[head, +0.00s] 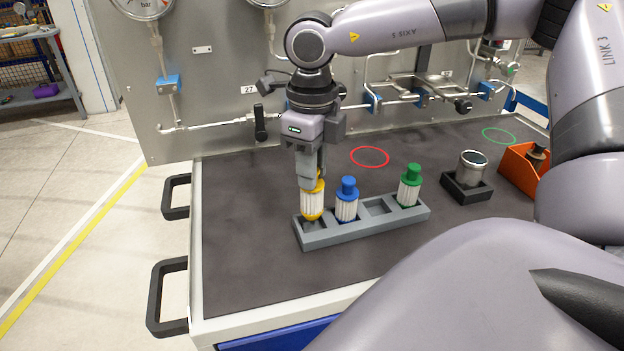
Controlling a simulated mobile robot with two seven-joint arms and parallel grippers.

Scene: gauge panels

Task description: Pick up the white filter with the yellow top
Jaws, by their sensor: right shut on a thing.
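The white filter with the yellow top (312,203) stands upright at the left end of a grey rack (362,232). My right gripper (311,184) comes down on it from above and is shut on its yellow top, which the fingers partly hide. I cannot tell whether the filter's foot still rests in its slot. A white filter with a blue top (347,200) stands beside it, and one with a green top (409,187) stands at the rack's right end. An empty slot lies between those two. My left gripper is not in view.
A grey gauge panel (220,85) with pipes and valves stands behind the dark cart top (262,270). A red ring (370,156) and a green ring (498,135) mark the top. A metal cup in a black holder (466,190) and an orange bin (520,170) are at the right.

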